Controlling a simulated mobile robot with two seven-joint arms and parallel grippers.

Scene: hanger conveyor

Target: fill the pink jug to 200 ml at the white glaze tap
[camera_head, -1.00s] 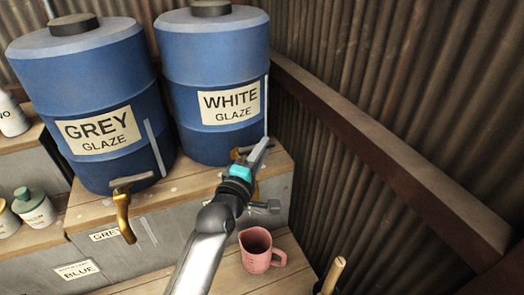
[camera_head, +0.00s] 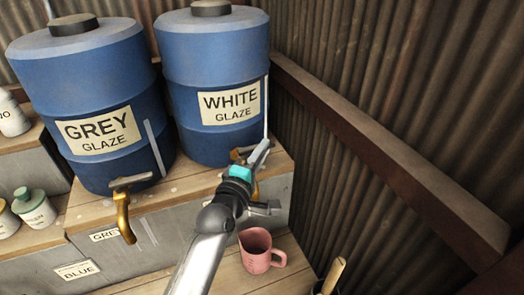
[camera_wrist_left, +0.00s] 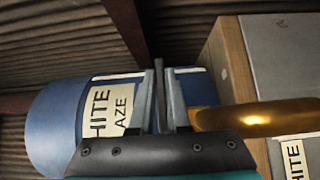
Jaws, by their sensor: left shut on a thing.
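The pink jug (camera_head: 254,261) stands upright on the lower wooden shelf, below the white glaze tap, with its handle to the right. Its inside looks dark; I cannot read a level. The blue white glaze barrel (camera_head: 204,62) stands on the upper shelf. Its brass tap (camera_wrist_left: 250,117) shows large in the left wrist view and is mostly behind my arm in the head view. My left gripper (camera_head: 260,152) is at this tap, its fingers (camera_wrist_left: 164,98) shut on a thin dark piece that looks like the tap's lever. My right gripper is out of view.
The grey glaze barrel (camera_head: 72,70) with its own brass tap (camera_head: 123,212) stands to the left. Bottles (camera_head: 34,209) line the left shelves. A corrugated wall with a wooden beam (camera_head: 390,155) closes the right. A wooden-handled tool (camera_head: 333,276) stands near the jug.

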